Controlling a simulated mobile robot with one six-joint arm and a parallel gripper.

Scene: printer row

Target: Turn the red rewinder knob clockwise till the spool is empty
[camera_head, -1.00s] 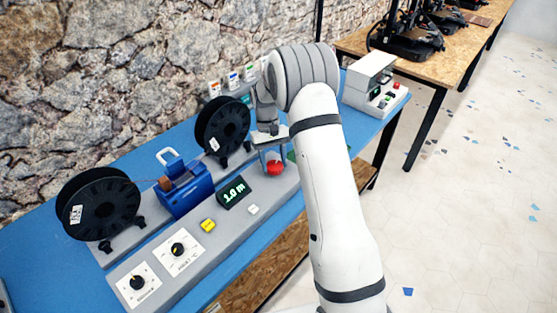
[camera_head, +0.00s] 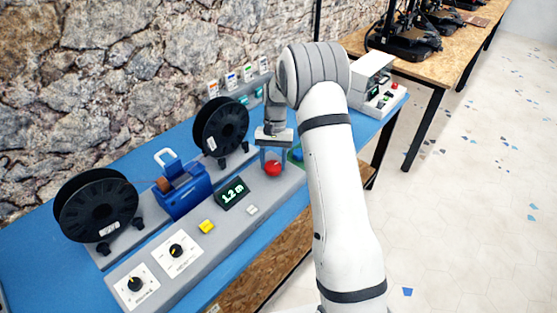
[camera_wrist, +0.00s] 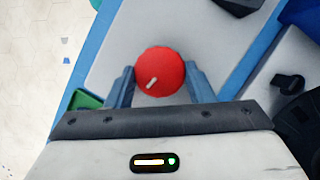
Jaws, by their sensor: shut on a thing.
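The red knob (camera_head: 272,168) sits on the grey rewinder bench (camera_head: 190,252), and shows from above in the wrist view (camera_wrist: 160,70) with a pale pointer mark toward its lower left. My gripper (camera_wrist: 160,74) is shut on the knob, one finger on each side, with the wrist above it. The left black spool (camera_head: 97,205) and right black spool (camera_head: 220,126) stand on their holders with a blue counter unit (camera_head: 185,192) between them. How much filament either spool holds cannot be told. The display (camera_head: 232,193) reads 1.2 m.
A yellow button (camera_head: 207,227), a white button (camera_head: 252,210) and two black dials (camera_head: 176,251) lie along the bench's front. A white box with buttons (camera_head: 370,82) stands at the table's far end. The stone wall runs close behind.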

